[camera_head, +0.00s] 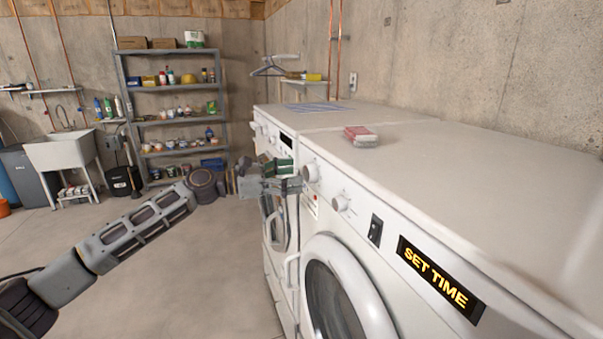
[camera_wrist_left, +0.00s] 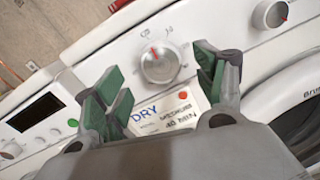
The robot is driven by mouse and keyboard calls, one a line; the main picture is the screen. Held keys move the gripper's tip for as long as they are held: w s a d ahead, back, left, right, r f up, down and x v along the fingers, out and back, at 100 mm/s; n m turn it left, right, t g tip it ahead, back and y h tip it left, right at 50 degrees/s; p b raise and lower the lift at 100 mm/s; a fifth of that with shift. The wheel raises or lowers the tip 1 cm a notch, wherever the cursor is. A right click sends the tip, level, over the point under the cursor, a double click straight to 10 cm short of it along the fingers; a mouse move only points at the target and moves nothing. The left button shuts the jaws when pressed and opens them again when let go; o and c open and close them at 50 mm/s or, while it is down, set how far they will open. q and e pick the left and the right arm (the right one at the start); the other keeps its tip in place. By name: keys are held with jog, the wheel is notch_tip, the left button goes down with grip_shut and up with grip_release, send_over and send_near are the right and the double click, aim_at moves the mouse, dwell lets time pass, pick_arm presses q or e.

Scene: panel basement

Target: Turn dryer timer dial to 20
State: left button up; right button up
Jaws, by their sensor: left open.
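The dryer (camera_head: 405,190) is white, with a lit "SET TIME" display (camera_head: 440,277). A round white dial (camera_head: 312,172) is at the left of its panel; in the left wrist view this dial (camera_wrist_left: 160,63) has a red mark near its top and blurred markings above. A second, smaller dial (camera_head: 341,202) also shows in the left wrist view (camera_wrist_left: 270,14). Which dial is the timer is not legible. My left gripper (camera_head: 290,178) is open in front of the first dial, its green-padded fingers on either side, apparently not touching it. My right gripper is not in view.
A label reading "DRY", "40 MIN" (camera_wrist_left: 160,112) is below the first dial. A rocker switch (camera_head: 375,230) is right of the dials. Another white machine (camera_head: 275,130) stands beyond. A red-and-white block (camera_head: 361,136) lies on top. The floor at left is clear.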

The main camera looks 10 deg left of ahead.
aim_at(306, 173)
pick_arm(q)
jog(key=shift+x, duration=1.2)
jog(key=shift+w+d, duration=0.15)
jog(key=shift+d, duration=0.2)
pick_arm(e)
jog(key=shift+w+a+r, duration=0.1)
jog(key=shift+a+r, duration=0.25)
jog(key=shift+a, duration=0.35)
pick_arm(q)
jog(key=c, duration=1)
jog(key=shift+c, duration=0.2)
jog(key=shift+p, duration=0.35)
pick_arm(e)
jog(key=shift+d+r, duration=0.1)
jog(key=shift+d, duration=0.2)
